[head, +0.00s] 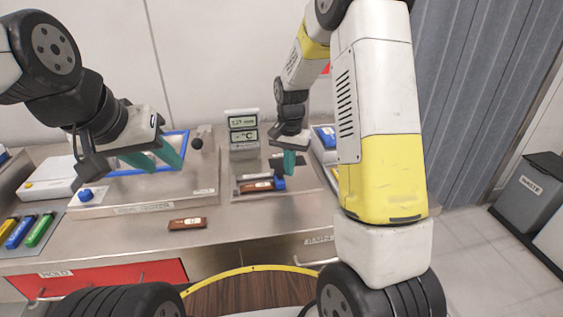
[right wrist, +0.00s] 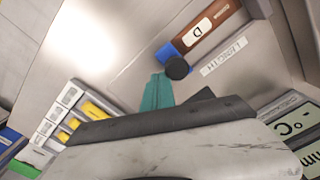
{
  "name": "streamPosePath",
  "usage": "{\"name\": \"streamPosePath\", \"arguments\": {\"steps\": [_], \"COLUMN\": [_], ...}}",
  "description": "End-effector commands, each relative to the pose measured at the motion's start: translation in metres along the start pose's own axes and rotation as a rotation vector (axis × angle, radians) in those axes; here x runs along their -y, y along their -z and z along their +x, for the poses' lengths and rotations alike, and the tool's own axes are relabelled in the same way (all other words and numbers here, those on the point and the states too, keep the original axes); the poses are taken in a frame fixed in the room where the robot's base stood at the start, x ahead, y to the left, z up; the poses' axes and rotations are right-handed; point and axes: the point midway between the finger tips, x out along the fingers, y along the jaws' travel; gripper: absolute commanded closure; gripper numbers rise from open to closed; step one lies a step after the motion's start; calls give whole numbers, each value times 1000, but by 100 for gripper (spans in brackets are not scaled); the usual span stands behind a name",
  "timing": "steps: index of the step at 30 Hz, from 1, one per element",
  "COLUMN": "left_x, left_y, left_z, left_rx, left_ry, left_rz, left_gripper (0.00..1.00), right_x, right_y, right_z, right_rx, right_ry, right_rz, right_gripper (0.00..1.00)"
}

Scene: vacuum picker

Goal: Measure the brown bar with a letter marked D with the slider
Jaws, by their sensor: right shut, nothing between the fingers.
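The brown bar marked D (right wrist: 205,30) lies on the steel measuring plate (head: 240,196); it also shows in the head view (head: 256,187). The blue slider (right wrist: 167,54) with a black knob (right wrist: 177,68) sits at one end of the bar and appears to touch it; its blue part shows in the head view (head: 280,183). My right gripper (head: 289,160) is shut and empty, its teal fingertips (right wrist: 157,92) close beside the slider. Contact with the slider cannot be told. My left gripper (head: 153,157) is open and empty above the left-hand steel platform.
Another brown bar (head: 187,223) lies on the counter in front. Two stacked displays (head: 243,130) stand behind the plate; their digits are too small to read. Yellow, blue and green bars (head: 28,232) lie at far left. A blue-rimmed tray (head: 178,142) is behind my left gripper.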

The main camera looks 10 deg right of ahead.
Motion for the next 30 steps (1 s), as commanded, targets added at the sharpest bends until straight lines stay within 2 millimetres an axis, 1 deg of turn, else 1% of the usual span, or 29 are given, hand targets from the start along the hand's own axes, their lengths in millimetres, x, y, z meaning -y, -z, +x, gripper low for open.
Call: {"name": "streamPosePath", "arguments": {"steps": [17,30], "left_x": [0,0], "left_y": [0,0], "left_z": [0,0], "left_rx": [0,0], "left_ry": [0,0], "left_rz": [0,0], "left_gripper": [64,64], "right_x": [1,7], "right_y": [-1,-4], "right_z": [0,0], "right_rx": [0,0], "right_ry": [0,0], "right_rz": [0,-1], "right_gripper": [100,100]}}
